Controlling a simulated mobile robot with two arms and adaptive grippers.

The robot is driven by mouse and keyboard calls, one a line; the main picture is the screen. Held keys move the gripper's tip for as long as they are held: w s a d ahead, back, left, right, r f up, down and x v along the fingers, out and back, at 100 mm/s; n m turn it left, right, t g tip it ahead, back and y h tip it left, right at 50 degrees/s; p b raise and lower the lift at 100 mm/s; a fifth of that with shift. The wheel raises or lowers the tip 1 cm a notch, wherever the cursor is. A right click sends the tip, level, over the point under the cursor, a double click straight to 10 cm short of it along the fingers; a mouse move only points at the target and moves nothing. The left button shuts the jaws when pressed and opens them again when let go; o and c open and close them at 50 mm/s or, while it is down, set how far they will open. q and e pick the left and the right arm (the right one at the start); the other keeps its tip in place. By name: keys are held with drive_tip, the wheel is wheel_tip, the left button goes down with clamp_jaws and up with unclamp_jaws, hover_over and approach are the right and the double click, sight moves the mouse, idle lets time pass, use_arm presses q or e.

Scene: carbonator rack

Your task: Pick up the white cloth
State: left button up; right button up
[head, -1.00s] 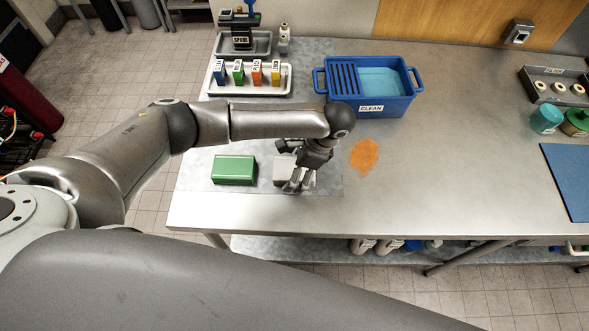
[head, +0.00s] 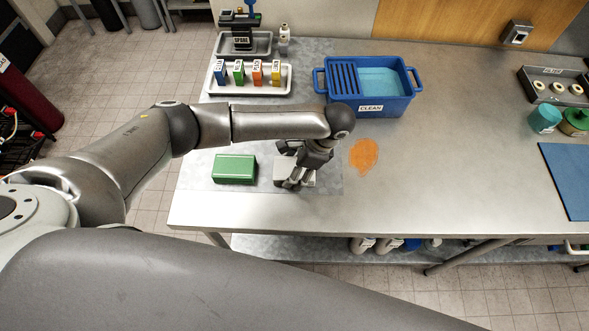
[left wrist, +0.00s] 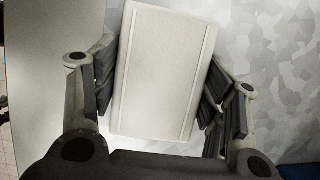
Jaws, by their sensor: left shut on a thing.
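The white cloth (head: 309,178) is a pale, block-like folded pad on the grey mat at the left of the bench. In the left wrist view the cloth (left wrist: 160,70) fills the space between the finger pads. My left gripper (head: 297,177) comes down over the cloth from above and is shut on it, one finger on each side; it also shows in the left wrist view (left wrist: 158,88). The cloth looks to be at mat level; I cannot tell whether it is lifted. The gripper hides part of the cloth in the head view. My right gripper is not in view.
A green block (head: 234,169) lies just left of the cloth. An orange spill (head: 364,155) is to the right. A blue tub (head: 372,107) marked CLEAN and a white tray (head: 212,84) with coloured packs stand behind. The bench's middle right is clear.

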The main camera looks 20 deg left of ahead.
sight(292, 168)
use_arm(q)
drive_tip(key=shift+a+f, duration=0.1)
drive_tip(key=shift+f, duration=0.15)
